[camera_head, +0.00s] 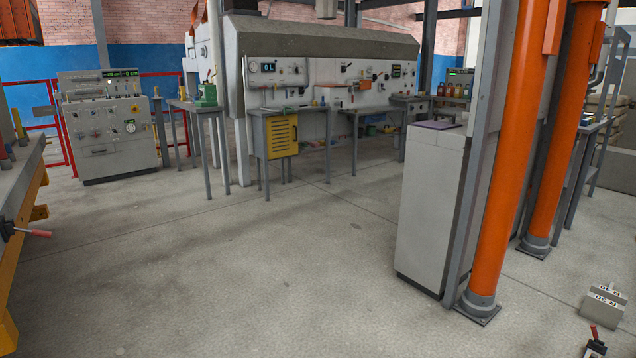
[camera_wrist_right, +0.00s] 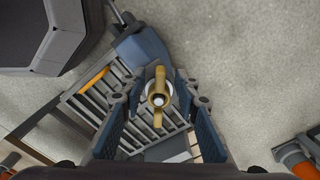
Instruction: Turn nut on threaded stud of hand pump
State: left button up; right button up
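In the right wrist view, a brass wing nut (camera_wrist_right: 158,112) with two wings shows in the middle of the picture. The pale round end of the stud (camera_wrist_right: 158,99) shows at its centre. The wings point up and down in the picture. My right gripper (camera_wrist_right: 164,80) is open, with one finger on the left and one on the right of the nut. Gaps show between nut and fingers; their depth relative to the nut is hard to tell. The hand pump's body cannot be clearly made out. Neither gripper shows in the head view.
Grey slats (camera_wrist_right: 90,100) lie beneath the nut in the wrist view. In the head view, a grey cabinet (camera_head: 430,205) and orange columns (camera_head: 512,160) stand at the right. A bench (camera_head: 20,180) with a red-handled lever (camera_head: 35,233) is at the left. The middle floor is clear.

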jog(key=shift+c, duration=0.3)
grip_shut()
jog(key=shift+w+m, duration=0.1)
jog(key=shift+m, duration=0.3)
jog(key=shift+w+m, duration=0.1)
jog(key=shift+m, duration=0.4)
jog(key=shift+w+d+m+p, duration=0.15)
jog(key=shift+m+p, duration=0.15)
jog(key=shift+m, duration=0.6)
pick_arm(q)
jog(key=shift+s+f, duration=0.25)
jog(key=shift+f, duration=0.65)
pick_arm(e)
jog(key=shift+w, duration=0.1)
